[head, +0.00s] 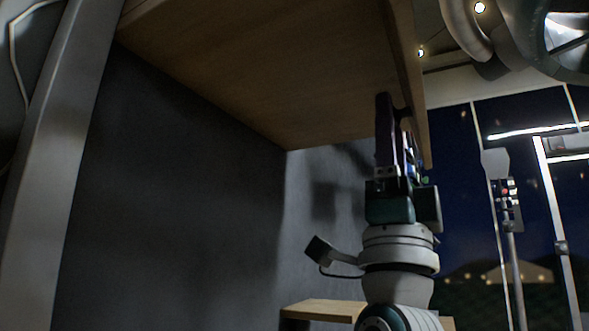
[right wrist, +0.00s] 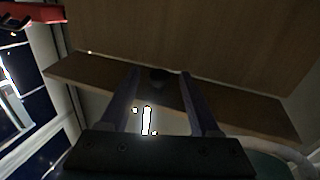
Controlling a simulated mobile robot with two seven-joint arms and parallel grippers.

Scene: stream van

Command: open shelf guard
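The wooden shelf (head: 265,70) hangs overhead in the head view, seen from below. A narrow wooden board, which looks like the shelf guard (head: 408,70), runs along its right edge. My right gripper (head: 395,112) points up at the lower part of this board, close to the shelf's underside. The fingers (right wrist: 161,88) are spread apart with nothing clearly held. Whether they touch the wood cannot be told. My left gripper is not in view.
A dark wall (head: 190,180) and a grey post (head: 60,160) stand to the left. A lower wooden surface (head: 325,310) lies beside my right arm. A stand with a control box (head: 508,195) is at the right, before dark windows.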

